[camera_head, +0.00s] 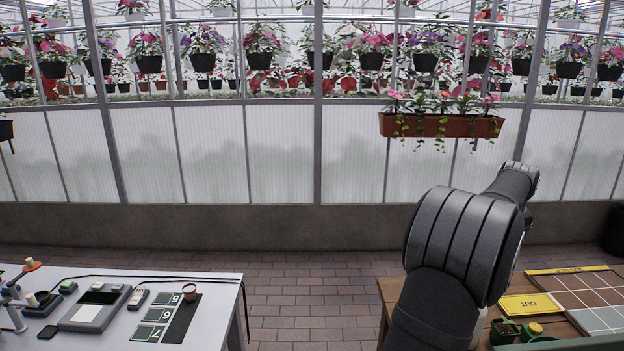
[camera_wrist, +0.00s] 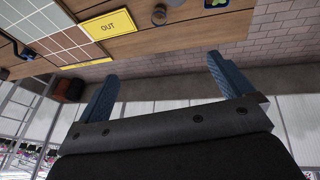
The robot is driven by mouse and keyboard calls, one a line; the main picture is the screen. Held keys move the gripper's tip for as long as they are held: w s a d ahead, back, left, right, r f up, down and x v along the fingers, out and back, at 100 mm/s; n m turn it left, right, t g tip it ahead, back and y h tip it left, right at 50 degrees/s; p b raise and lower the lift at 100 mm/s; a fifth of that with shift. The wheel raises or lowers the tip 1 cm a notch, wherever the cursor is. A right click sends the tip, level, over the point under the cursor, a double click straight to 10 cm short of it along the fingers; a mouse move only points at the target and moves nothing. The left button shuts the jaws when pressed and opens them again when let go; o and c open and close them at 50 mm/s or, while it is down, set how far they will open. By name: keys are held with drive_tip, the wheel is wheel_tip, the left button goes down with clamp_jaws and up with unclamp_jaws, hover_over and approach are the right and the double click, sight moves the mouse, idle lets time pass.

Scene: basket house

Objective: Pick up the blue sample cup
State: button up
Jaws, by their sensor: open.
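My gripper (camera_wrist: 161,68) is open and empty in the wrist view, its two blue fingers wide apart. No clear blue cup shows in the head view, where my arm covers part of the right table and my gripper is not seen.
The wooden table (camera_head: 394,292) at right holds a tiled board (camera_head: 590,297), a yellow OUT sign (camera_head: 530,306) and small green pots. The white table (camera_head: 222,285) at left holds a reddish cup (camera_head: 189,291) and devices. Brick floor lies between.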

drive_tip(key=c, duration=0.6)
drive_tip(key=shift+w+d+f+m+h, duration=0.35)
drive_tip(key=shift+w+d+f+m, duration=1)
drive_tip(key=shift+f, duration=3.3)
drive_tip(key=shift+w+d+f+m+h, duration=0.5)
drive_tip(key=shift+w+f+m, duration=1.4)
drive_tip(key=shift+f, duration=2.8)
drive_tip(key=shift+w+d+f+m+h, duration=0.15)
drive_tip(key=shift+w+d+f+m, duration=1.55)
drive_tip(key=shift+f, duration=2.95)
